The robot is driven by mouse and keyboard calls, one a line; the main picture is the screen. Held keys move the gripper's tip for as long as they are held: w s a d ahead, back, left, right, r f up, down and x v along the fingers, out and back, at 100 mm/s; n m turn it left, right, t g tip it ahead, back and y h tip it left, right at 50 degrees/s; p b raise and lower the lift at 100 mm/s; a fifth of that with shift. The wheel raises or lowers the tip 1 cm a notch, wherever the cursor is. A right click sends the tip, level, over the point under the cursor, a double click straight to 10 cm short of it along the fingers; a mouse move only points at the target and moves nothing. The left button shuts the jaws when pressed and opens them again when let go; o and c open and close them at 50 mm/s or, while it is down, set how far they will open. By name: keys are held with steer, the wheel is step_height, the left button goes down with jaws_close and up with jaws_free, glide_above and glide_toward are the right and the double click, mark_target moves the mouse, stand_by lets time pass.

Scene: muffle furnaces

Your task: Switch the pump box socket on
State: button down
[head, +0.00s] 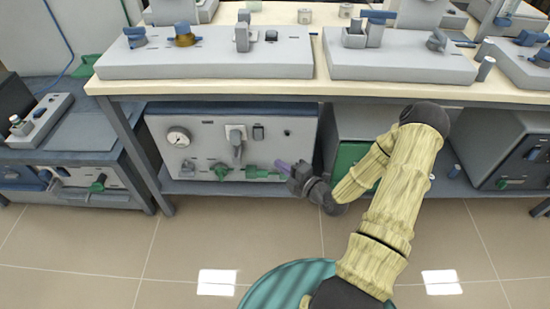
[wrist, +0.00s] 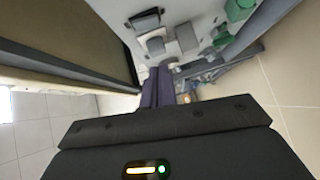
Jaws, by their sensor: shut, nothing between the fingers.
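The pump box (head: 205,150) is a pale grey box on the low shelf under the bench. Its front has a round gauge (head: 178,137), a white socket plate with a grey plug or lever (head: 236,142), and a small dark switch (head: 258,132) to the right of that plate. My gripper (head: 281,166) is in front of the box's right lower part, its purple fingers pointing left toward the panel. In the wrist view the fingers (wrist: 158,88) are together and empty, apart from the panel fittings above them. A small dark fitting (wrist: 145,19) shows on the panel there; its on or off position cannot be read.
Green valves (head: 262,174) stick out low on the box front. The bench top (head: 320,85) overhangs the box. A dark box with a green panel (head: 350,158) stands to the right, partly behind my arm. The tiled floor (head: 190,235) in front is clear.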

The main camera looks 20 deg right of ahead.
steer(key=b, duration=0.2)
glide_toward(256, 140)
steer(key=w+a, duration=0.1)
steer(key=a, duration=0.3)
steer(key=shift+w+d+f+b, duration=0.1)
steer(key=shift+w+d+b, duration=0.15)
steer(key=shift+w, duration=0.45)
steer(key=shift+w+d+f+b, duration=0.15)
steer(key=shift+w+b, duration=0.15)
steer(key=shift+w, duration=0.4)
steer(key=shift+w+d+b, duration=0.2)
steer(key=shift+w+b, duration=0.05)
steer(key=shift+w, duration=0.5)
steer(key=shift+w+d+f+n+b, duration=0.1)
steer(key=shift+w+n+b, duration=0.15)
steer(key=shift+b, duration=0.25)
steer(key=shift+s, duration=0.1)
